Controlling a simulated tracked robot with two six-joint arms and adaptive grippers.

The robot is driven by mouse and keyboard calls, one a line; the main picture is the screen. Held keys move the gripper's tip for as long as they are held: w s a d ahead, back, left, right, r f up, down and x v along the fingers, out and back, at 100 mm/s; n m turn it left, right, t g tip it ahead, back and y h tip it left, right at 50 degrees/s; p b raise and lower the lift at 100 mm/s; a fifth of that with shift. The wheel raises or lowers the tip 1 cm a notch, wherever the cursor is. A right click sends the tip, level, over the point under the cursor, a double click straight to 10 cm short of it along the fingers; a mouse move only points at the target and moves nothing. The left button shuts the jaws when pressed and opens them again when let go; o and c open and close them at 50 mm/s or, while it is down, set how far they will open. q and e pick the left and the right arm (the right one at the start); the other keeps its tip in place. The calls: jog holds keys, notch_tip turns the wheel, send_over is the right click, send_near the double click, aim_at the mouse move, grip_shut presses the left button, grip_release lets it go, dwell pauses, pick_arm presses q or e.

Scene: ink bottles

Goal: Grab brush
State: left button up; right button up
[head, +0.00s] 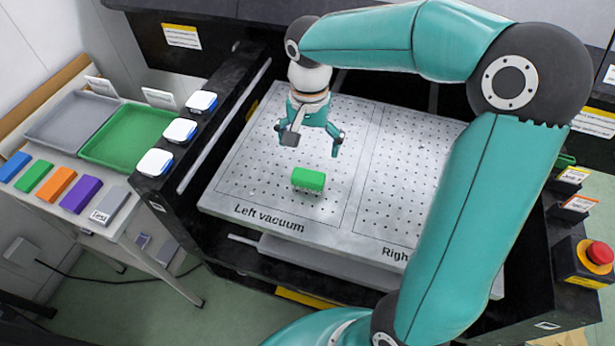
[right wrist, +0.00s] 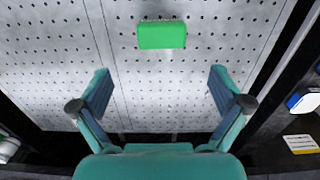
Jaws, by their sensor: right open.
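The brush is a green block with a paler underside (head: 308,180). It lies on the left half of the perforated metal plate (head: 245,188), above the "Left vacuum" lettering. It also shows in the right wrist view as a green block (right wrist: 162,35) near the top, beyond the fingertips. My right gripper (head: 312,144) is open and empty. In the head view it hangs behind the brush, with its fingers pointing down and apart from it. In the right wrist view its two fingers (right wrist: 160,92) are spread wide with only bare plate between them. My left gripper is not in view.
At the left stand a grey tray (head: 72,118), a green tray (head: 128,136) and several coloured blocks on a side table. White-topped bottles (head: 155,162) line the plate's left frame. A red emergency button (head: 600,253) is at the far right. The plate around the brush is clear.

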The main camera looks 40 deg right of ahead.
aim_at(308, 175)
jog(key=f, duration=0.5)
jog(key=f+p, duration=0.1)
jog(key=f, duration=0.5)
jog(key=shift+w+f, duration=0.2)
jog(key=shift+f, duration=0.05)
jog(key=shift+c, duration=0.3)
jog(key=c, duration=1)
jog(key=shift+r, duration=0.1)
